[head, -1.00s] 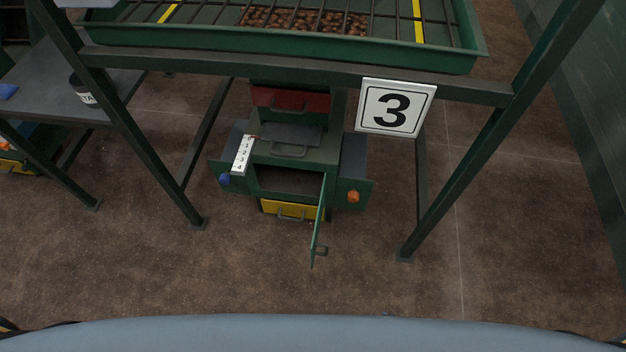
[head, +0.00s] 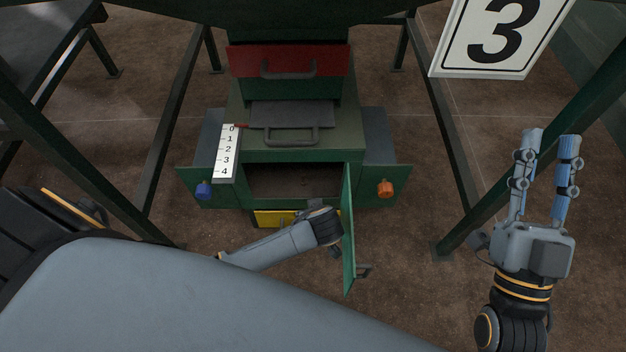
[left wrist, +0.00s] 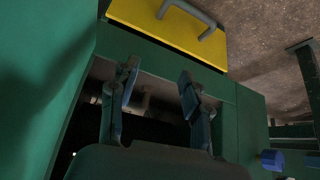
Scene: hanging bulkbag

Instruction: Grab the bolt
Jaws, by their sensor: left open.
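No bolt can be made out clearly. The green cabinet's open compartment (head: 290,181) shows a dark interior in the head view. Its green door (head: 348,230) stands open on the right. My left arm reaches to the front of the compartment beside the door; its fingers are hidden in the head view. In the left wrist view my left gripper (left wrist: 158,73) is open at the compartment's opening. A faint greyish shape (left wrist: 145,100) shows between the fingers; I cannot tell whether it is the bolt. My right gripper (head: 551,137) is open and empty, raised at the right.
A yellow drawer (head: 273,218) sits below the compartment and a red drawer (head: 285,62) above. A blue knob (head: 204,189) and an orange knob (head: 386,188) flank it. Green frame legs stand either side. The number 3 sign (head: 505,35) hangs upper right.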

